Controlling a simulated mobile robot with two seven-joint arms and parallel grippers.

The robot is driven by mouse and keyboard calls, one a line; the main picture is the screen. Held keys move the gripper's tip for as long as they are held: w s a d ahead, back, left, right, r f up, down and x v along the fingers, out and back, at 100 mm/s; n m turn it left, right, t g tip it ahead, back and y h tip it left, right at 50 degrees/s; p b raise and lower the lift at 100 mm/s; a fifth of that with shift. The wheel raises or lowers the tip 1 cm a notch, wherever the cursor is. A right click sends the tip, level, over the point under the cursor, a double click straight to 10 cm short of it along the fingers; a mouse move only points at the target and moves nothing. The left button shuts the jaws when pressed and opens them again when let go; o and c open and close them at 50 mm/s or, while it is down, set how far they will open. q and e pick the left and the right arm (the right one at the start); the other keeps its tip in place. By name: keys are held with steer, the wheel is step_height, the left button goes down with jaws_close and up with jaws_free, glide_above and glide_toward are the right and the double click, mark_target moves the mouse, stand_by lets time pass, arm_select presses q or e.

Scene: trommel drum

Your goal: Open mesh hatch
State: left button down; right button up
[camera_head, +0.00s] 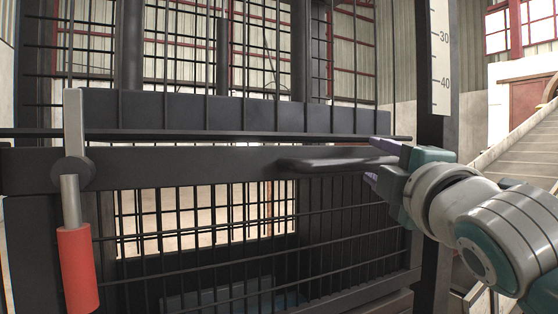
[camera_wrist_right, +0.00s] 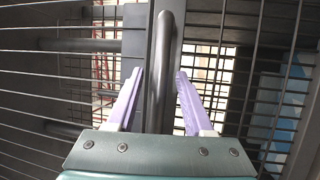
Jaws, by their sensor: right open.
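The dark mesh hatch (camera_head: 250,235) fills the lower middle of the head view, with a solid top bar (camera_head: 200,165) and a wire grid below. A dark rounded handle bar (camera_head: 325,163) runs along its upper right part. It also shows in the right wrist view (camera_wrist_right: 163,75). My right gripper (camera_head: 372,161) is at the handle's right end. In the right wrist view my right gripper (camera_wrist_right: 156,100) is open, with one purple finger on each side of the handle and gaps visible between. My left gripper is not in view.
A grey lever with a red grip (camera_head: 78,270) hangs at the left of the hatch frame. Fixed mesh and a dark crossbar (camera_head: 230,112) stand above the hatch. A post with a white scale (camera_head: 440,55) rises at the right, near my right arm.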

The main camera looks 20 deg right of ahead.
jaws_close()
stand_by(0.3)
stand_by(1.1)
